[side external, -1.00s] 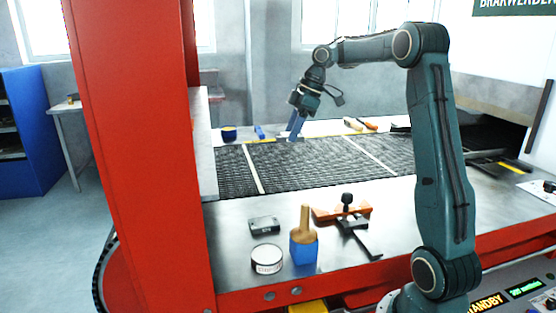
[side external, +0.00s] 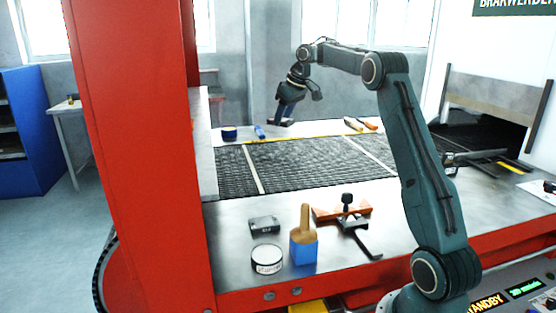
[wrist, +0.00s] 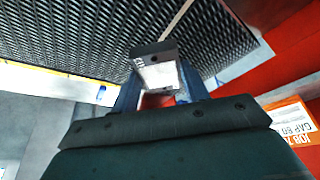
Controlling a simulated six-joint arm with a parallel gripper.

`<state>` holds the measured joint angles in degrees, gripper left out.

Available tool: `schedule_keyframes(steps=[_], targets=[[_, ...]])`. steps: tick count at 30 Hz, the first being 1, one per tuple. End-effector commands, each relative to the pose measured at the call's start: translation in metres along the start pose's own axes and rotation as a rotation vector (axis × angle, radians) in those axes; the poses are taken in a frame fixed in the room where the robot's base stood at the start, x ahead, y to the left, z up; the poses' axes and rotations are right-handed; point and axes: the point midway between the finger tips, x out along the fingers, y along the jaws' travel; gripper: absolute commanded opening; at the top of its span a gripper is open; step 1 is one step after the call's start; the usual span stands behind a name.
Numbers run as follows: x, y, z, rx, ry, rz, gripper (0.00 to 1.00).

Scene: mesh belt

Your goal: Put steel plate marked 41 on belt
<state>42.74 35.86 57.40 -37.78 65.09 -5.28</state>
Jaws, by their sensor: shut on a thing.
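My gripper (side external: 284,118) hangs over the far edge strip beyond the belt, fingers pointing down. In the wrist view its blue fingers (wrist: 160,88) are shut on a small steel plate (wrist: 154,50). The plate has a dark face with a hole and a pale face with faint marks, which I cannot read. The plate is hard to make out in the side view. The dark mesh belt (side external: 310,165) lies nearer the camera than my gripper in the side view. It also fills the upper part of the wrist view (wrist: 75,35), with the plate in front of it.
A blue tape roll (side external: 229,133) and a blue item (side external: 259,131) lie on the far strip left of my gripper; tools (side external: 360,124) lie right. The front table holds a dark block (side external: 264,225), a round tin (side external: 267,259), a brush in a blue holder (side external: 303,248) and an orange clamp (side external: 338,212).

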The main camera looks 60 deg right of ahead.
Motion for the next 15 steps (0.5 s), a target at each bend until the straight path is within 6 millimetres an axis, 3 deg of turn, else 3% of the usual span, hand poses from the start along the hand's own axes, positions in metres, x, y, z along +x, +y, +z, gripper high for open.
schedule_keyframes(steps=[8,15], targets=[[0.008,-0.001,0.003,-0.001,0.003,-0.002,0.07],[0.036,-0.001,0.015,-0.001,0.001,-0.001,0.07]])
